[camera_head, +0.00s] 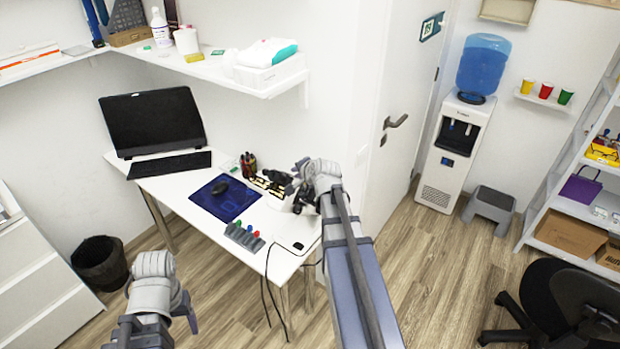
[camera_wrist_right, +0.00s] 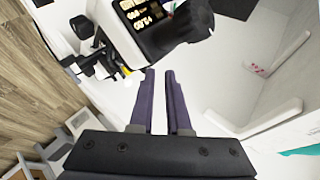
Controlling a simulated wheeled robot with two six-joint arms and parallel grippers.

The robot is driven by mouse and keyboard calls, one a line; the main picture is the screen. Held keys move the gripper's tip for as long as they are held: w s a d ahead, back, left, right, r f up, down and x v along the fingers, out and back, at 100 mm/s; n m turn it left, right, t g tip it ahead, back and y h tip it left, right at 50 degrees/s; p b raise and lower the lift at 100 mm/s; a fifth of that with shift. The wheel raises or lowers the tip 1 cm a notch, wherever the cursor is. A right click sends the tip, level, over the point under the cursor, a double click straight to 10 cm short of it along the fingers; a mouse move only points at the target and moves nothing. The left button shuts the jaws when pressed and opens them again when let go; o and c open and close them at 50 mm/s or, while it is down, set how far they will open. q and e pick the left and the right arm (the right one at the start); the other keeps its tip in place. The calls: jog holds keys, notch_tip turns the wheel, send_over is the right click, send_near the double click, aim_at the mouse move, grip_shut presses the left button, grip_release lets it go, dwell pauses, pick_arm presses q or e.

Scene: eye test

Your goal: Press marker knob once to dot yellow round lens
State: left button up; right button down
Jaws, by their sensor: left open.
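A black-and-white device with a lit readout (camera_wrist_right: 140,14) fills the top of the right wrist view; it looks like a lens meter. A thick dark part (camera_wrist_right: 190,20) juts out on its right; I cannot tell whether this is the marker knob. A small yellow patch (camera_wrist_right: 128,72) shows under the device, perhaps the yellow lens, mostly hidden. My right gripper (camera_wrist_right: 160,72) has its fingers a small gap apart, empty, just below the device. In the head view my right arm hides part of it on the desk's right end. My left gripper (camera_head: 188,312) is open, off the desk's front.
A wall shelf (camera_head: 215,72) hangs above. A dark bin (camera_head: 100,262) stands at left.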

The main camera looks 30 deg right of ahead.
jog(key=shift+w+d, duration=0.15)
jog(key=shift+w, duration=0.25)
jog(key=b, duration=0.5)
send_over(307, 189)
jog(key=f, duration=0.6)
jog(key=shift+w+f, duration=0.2)
jog(key=shift+f, duration=0.2)
jog(key=shift+s+b, duration=0.15)
jog(key=shift+b, duration=0.15)
pick_arm(q)
notch_tip(307, 189, down, 6)
jog(key=shift+w+f+b, duration=0.2)
jog(key=shift+w+b, duration=0.05)
jog(key=shift+b, duration=0.05)
pick_arm(e)
jog(key=shift+s, duration=0.55)
